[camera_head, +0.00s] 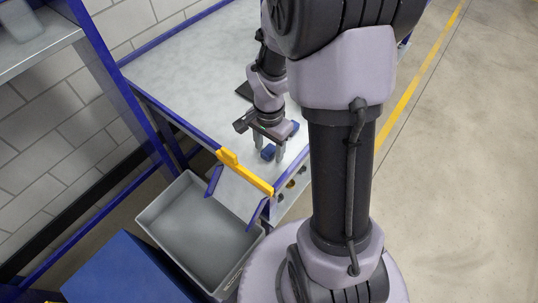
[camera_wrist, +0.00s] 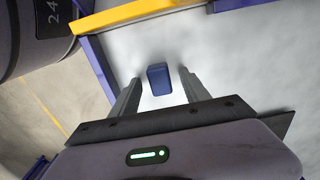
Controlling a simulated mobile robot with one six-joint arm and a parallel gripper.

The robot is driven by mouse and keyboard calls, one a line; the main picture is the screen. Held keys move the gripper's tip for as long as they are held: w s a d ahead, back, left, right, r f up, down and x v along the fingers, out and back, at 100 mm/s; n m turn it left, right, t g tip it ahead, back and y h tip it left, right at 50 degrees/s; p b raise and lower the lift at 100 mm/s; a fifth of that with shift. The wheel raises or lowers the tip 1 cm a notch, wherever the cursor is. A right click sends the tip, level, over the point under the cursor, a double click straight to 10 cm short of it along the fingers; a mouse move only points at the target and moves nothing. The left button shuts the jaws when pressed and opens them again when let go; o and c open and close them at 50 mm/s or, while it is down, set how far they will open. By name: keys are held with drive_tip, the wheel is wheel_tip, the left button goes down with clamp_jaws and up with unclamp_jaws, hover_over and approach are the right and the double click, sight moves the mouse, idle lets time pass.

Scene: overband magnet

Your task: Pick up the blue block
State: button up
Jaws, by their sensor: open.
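The blue block (camera_head: 268,152) lies on the pale tabletop (camera_head: 190,70) near its front edge, by the yellow bar. In the wrist view the blue block (camera_wrist: 158,79) shows between and a little beyond my two fingertips. My gripper (camera_head: 269,150) points down over the table with its fingers apart, one on each side of the block. In the wrist view my gripper (camera_wrist: 159,80) is open, with visible gaps between the block and both fingers. Whether the fingertips reach the block's height is hard to tell.
A yellow bar (camera_head: 246,173) runs along the table's front edge; it also shows in the wrist view (camera_wrist: 140,12). A grey bin (camera_head: 165,205) stands below that edge. Another blue thing (camera_head: 295,127) shows partly beside my gripper.

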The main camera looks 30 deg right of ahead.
drive_tip(key=shift+r, duration=0.15)
drive_tip(key=shift+c, duration=0.6)
clamp_jaws()
